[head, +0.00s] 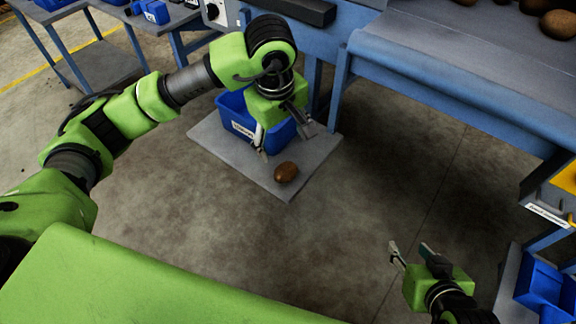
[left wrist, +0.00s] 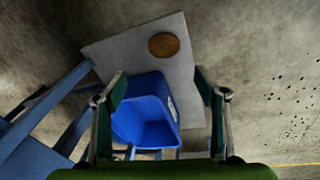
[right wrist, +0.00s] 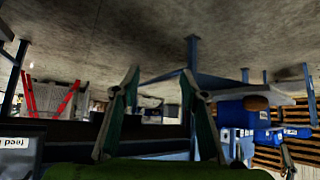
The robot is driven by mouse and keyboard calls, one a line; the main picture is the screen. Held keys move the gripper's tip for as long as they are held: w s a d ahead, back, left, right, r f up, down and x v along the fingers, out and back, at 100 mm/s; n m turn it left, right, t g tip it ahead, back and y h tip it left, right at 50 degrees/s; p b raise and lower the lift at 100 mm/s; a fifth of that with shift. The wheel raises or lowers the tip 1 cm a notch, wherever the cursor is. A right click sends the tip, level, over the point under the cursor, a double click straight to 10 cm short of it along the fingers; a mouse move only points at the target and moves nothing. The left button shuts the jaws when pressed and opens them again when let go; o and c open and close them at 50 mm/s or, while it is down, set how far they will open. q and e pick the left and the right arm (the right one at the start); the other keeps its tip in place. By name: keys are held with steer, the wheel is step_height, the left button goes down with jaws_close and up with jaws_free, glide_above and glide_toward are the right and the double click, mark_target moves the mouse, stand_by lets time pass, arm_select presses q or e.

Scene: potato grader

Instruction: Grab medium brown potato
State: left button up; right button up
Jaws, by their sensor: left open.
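My left gripper (head: 283,138) is open and empty, above the board and just behind the potato, in front of a blue bin (head: 238,112). The bin shows between the open fingers in the left wrist view (left wrist: 147,108). My right gripper (head: 409,247) is open and empty over bare floor, away from the potato.
A blue-framed conveyor table (head: 460,75) stands at the upper right, with several potatoes (head: 558,25) on top. Another blue bin (head: 545,285) is at the lower right. Table legs stand close behind the left bin. The floor in the middle is clear.

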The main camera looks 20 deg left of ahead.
arm_select(q)
steer(key=b, duration=0.1)
glide_above(285, 168)
step_height(285, 168, down, 6)
steer(key=shift+a+r, duration=0.1)
steer(key=shift+f, duration=0.55)
step_height(285, 168, down, 4)
steer(key=shift+s+f+b, duration=0.1)
steer(key=shift+f+b, duration=0.15)
steer(key=shift+b, duration=0.55)
steer(key=shift+f, duration=0.15)
steer(key=c, duration=1.2)
arm_select(e)
steer(key=w+a+r+t+y, duration=0.1)
steer(key=w+a+r+t, duration=0.1)
steer(key=w+r+t, duration=0.2)
steer(key=w+a+r+t+y, duration=0.1)
steer(key=w+r+t, duration=0.2)
steer(key=r, duration=0.6)
steer(key=shift+w+a+t, duration=0.4)
steer(key=shift+w, duration=0.05)
